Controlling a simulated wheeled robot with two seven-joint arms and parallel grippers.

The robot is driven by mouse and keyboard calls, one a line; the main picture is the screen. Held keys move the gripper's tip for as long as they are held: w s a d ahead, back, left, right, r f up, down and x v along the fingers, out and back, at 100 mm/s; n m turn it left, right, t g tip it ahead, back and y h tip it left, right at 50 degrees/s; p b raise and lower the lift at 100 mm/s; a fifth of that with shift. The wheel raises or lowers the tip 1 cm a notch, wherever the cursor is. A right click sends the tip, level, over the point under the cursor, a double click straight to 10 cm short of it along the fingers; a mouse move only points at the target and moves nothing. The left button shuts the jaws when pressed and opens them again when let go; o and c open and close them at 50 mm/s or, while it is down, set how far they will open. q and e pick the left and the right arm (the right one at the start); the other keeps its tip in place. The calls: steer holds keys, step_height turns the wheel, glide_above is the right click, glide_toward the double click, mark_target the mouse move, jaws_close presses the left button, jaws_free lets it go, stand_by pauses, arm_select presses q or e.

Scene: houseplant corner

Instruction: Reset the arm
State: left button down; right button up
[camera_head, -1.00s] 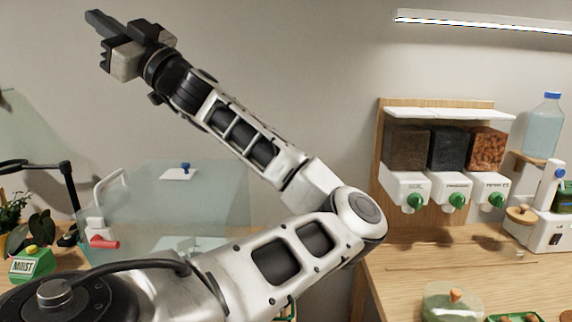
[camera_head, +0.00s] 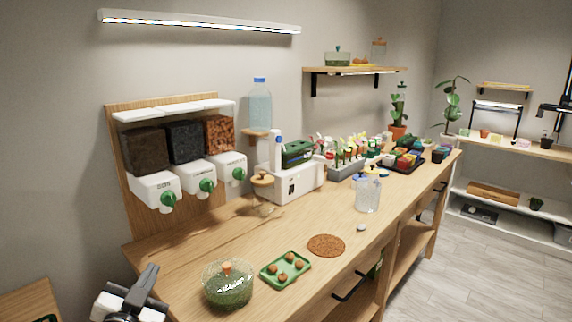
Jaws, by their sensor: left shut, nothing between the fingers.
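My left gripper (camera_head: 148,275) shows at the lower left corner, in front of the left end of the wooden bench (camera_head: 215,262). Its dark fingers point up and are shut, with nothing between them. The rest of the left arm is cut off by the bottom edge. My right gripper is not in view.
A glass bowl of green matter (camera_head: 228,288) stands on the bench, nearest to the gripper. A green tray (camera_head: 286,269) and a round brown mat (camera_head: 326,245) lie to its right. A dispenser (camera_head: 180,160) hangs behind. The bench middle is fairly clear.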

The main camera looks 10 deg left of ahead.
arm_select(q)
steer(key=s+d+f+g+h, duration=0.2)
steer(key=s+d+f+g, duration=0.2)
steer(key=s+d+f, duration=0.3)
steer(key=s+d+f+n+g+h, duration=0.1)
steer(key=s+d+f+g, duration=0.3)
steer(key=s+d+f, duration=0.4)
steer(key=s+f+h, duration=0.1)
steer(key=s+f, duration=0.5)
steer(key=f, duration=0.3)
steer(key=shift+d+f+n+g+h, duration=0.15)
steer(key=shift+d+n+g+h, duration=0.15)
steer(key=shift+h, duration=0.1)
